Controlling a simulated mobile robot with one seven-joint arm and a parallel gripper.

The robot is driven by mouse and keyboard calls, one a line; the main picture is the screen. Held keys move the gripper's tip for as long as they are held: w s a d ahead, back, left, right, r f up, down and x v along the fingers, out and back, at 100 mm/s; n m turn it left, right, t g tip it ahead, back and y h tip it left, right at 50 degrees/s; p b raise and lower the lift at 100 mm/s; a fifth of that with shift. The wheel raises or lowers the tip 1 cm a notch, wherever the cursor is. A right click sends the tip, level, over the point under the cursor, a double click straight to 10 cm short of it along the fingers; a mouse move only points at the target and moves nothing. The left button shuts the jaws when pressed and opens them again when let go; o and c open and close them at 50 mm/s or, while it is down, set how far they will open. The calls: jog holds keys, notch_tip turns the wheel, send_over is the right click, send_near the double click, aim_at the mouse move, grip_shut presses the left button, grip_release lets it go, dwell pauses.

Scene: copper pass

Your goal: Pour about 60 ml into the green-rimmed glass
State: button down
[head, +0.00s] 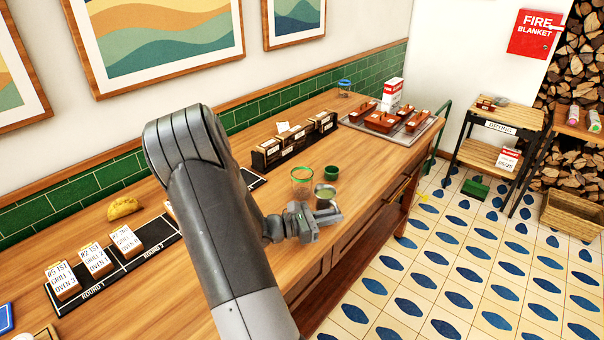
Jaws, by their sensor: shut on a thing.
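The green-rimmed glass (302,181) stands upright on the wooden counter, clear-walled with a green band at its rim. I cannot tell whether there is liquid in it. My gripper (326,207) is just right of and nearer than the glass, low over the counter's front part. It is shut on a small pale vessel (325,192) whose round top shows above the fingers. The vessel looks roughly upright, and its lower part is hidden by the gripper. I cannot tell whether it touches the counter or the glass.
A small dark green cup (331,172) stands just behind the held vessel. A dark card holder (294,140) is at the wall side. A tray (432,122) with several brown dishes and a blue-rimmed glass (344,87) are farther back. The counter's front edge is close to my gripper.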

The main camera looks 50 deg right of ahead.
jog(key=shift+w+r, duration=0.1)
jog(key=w+d+r+n+h, duration=0.2)
jog(key=w+r+n, duration=0.5)
jog(key=n, duration=0.4)
jog(key=shift+w+d+r, duration=0.2)
jog(key=shift+d+r, duration=0.35)
jog(key=shift+r, duration=0.3)
jog(key=shift+w+d+r+n+h, duration=0.15)
jog(key=shift+w+r+n+h, duration=0.25)
jog(key=shift+n, duration=0.6)
jog(key=shift+w+d+r+n+t, duration=0.1)
jog(key=shift+w+r+n+t, duration=0.15)
jog(key=shift+r+n+t, duration=0.2)
jog(key=shift+w+d+r+n+p, duration=0.2)
jog(key=shift+w+n, duration=0.15)
jog(key=shift+n, duration=0.15)
jog(key=shift+w+d+r+n+p, duration=0.1)
jog(key=shift+w+r+n+p, duration=0.1)
jog(key=shift+w+n, duration=0.2)
dwell(0.9)
jog(key=shift+w+d+r+n+h, duration=0.25)
jog(key=shift+w+n+h, duration=0.05)
jog(key=shift+w+n, duration=0.3)
dwell(0.4)
